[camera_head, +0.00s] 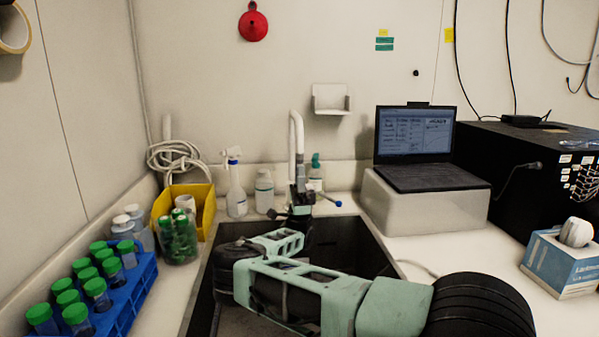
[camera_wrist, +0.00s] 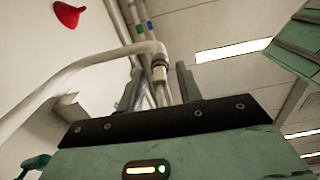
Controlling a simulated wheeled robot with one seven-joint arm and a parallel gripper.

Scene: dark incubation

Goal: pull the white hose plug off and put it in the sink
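A white curved tap pipe (camera_head: 297,128) rises behind the sink and bends down toward my gripper (camera_head: 303,183). In the wrist view the pipe (camera_wrist: 85,65) enters from the left. It ends in a pale fitting with a grey collar, which I take to be the white hose plug (camera_wrist: 159,74). My gripper (camera_wrist: 161,85) is open. Its two dark fingers stand either side of the plug, with a visible gap on each side. The dark sink (camera_head: 350,242) lies below my arm, which hides much of it.
A spray bottle (camera_head: 236,190) and a white bottle (camera_head: 264,192) stand left of the tap. A yellow bin (camera_head: 206,207) and a blue rack (camera_head: 140,290) of green-capped tubes are left of the sink. A laptop (camera_head: 417,140) sits on a white box (camera_head: 425,208) at right.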

